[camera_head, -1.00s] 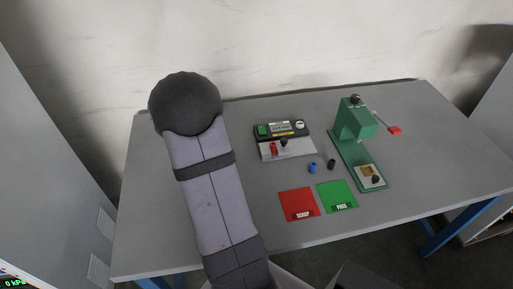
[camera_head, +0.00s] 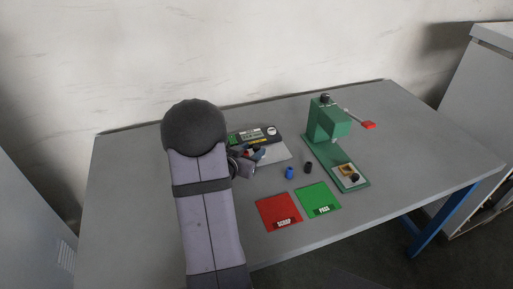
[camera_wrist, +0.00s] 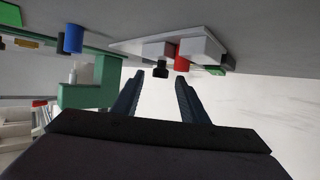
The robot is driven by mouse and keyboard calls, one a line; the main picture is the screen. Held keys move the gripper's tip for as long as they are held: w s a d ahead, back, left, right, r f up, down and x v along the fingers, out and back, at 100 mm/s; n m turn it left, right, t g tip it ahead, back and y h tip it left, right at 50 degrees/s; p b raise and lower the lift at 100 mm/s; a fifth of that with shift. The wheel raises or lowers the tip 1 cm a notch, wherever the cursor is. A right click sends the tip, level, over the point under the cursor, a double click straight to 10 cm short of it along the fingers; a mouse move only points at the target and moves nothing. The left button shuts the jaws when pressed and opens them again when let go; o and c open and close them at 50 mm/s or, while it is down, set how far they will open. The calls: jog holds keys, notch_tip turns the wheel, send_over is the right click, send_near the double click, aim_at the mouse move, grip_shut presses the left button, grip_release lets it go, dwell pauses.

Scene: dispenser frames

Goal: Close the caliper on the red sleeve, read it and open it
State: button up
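The caliper station (camera_head: 257,135) has a dark display unit and a pale base plate (camera_head: 277,152) at the back of the table. In the wrist view, the red sleeve (camera_wrist: 181,62) sits between two light grey jaw blocks of the caliper (camera_wrist: 203,47), and I cannot tell whether both touch it. A black knob (camera_wrist: 160,68) stands out beside the sleeve. My gripper (camera_wrist: 160,85) is open and empty, with its fingers pointing at the knob and sleeve but apart from them. In the head view my gripper (camera_head: 255,154) covers most of the sleeve and knob.
A blue sleeve (camera_head: 290,173) and a black sleeve (camera_head: 308,167) stand right of the caliper. A red scrap mat (camera_head: 277,207) and green pass mat (camera_head: 317,194) lie in front. A green press (camera_head: 328,120) with a red-tipped lever stands to the right. The right side of the table is clear.

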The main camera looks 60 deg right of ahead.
aim_at(256, 148)
jog(key=shift+x, duration=2.05)
